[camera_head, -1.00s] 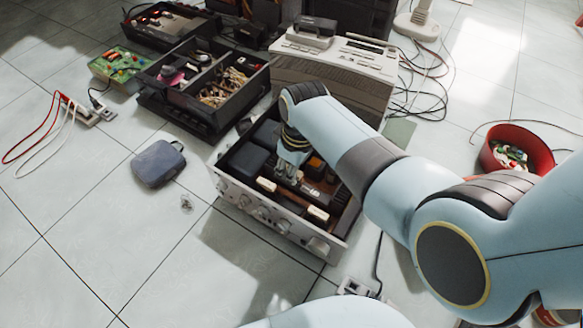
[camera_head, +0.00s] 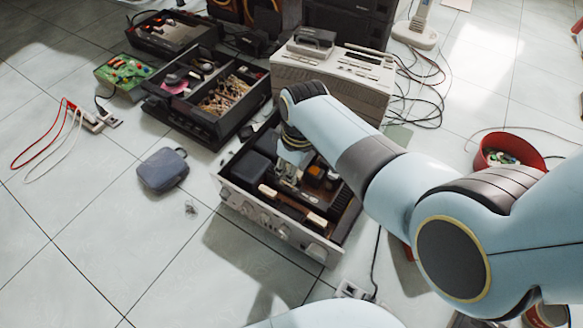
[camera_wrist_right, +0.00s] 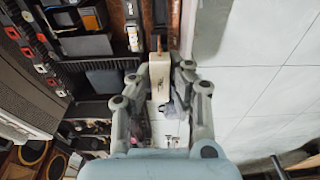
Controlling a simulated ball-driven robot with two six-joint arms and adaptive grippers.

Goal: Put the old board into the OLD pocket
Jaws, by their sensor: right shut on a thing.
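My right gripper (camera_head: 289,174) reaches down into the open hi-fi unit (camera_head: 262,213). In the right wrist view, it (camera_wrist_right: 160,84) is shut on a cream piece (camera_wrist_right: 159,72) with small dark marks. I cannot tell whether this piece is the old board; the gripper and arm hide part of the unit's inside. A green board with components (camera_head: 124,71) lies on the floor at the far left. No OLD label is readable, so I cannot tell which pocket is the OLD one. My left gripper is not in view.
A dark divided case (camera_head: 205,125) stands behind the hi-fi unit, with a beige device (camera_head: 325,82) beside it. A grey pouch (camera_head: 163,171) lies on the floor left of the unit. A red bowl (camera_head: 529,144) stands at right. The front-left floor is mostly clear.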

